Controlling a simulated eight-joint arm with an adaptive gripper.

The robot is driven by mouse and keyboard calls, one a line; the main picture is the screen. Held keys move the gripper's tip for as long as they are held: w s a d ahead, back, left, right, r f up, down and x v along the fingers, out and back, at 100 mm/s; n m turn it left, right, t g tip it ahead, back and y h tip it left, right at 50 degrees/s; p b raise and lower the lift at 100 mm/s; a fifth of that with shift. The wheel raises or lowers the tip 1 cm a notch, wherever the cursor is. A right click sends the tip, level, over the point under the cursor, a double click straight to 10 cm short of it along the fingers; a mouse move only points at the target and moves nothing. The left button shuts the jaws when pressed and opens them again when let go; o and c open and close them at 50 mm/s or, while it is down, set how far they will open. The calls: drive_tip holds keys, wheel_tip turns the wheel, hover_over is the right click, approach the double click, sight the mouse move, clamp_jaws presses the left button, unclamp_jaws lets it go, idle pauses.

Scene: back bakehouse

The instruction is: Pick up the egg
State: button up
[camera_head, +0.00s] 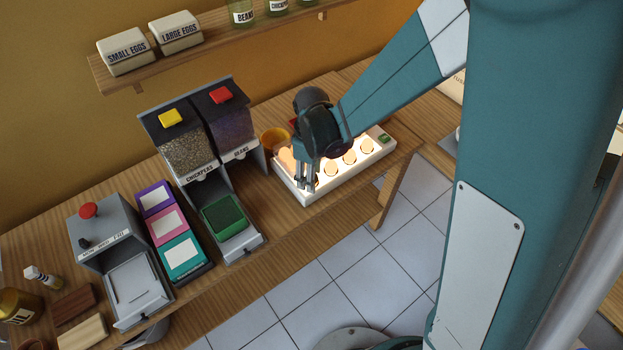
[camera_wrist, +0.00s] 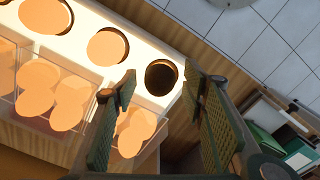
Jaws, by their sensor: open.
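My gripper (camera_head: 308,184) is over the near left end of a lit white box (camera_head: 283,193), with its fingers pointing down. In the wrist view my gripper (camera_wrist: 160,76) is open, with nothing held between its fingers. Several orange-glowing eggs (camera_wrist: 70,103) lie in clear compartments along one side of the box; one egg (camera_wrist: 134,134) shows low between the fingers, partly behind the left one. On the box top are glowing round spots (camera_wrist: 107,46) and one dark round spot (camera_wrist: 161,77) between the fingertips. I cannot tell which egg the task means.
A two-bin dispenser (camera_head: 190,135) for chickpeas and beans stands left of the box, with a green tray (camera_head: 224,216) at its front. An orange bowl (camera_head: 274,138) is behind the box. A wooden shelf (camera_head: 215,52) holds egg containers above. The counter edge and tiled floor are in front.

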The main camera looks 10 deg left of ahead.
idle(0.3)
drive_tip(key=c, duration=0.7)
drive_tip(key=shift+r, duration=0.1)
drive_tip(key=shift+r+p, duration=0.5)
drive_tip(key=shift+r, duration=4.4)
drive_tip(key=shift+w+a, duration=0.1)
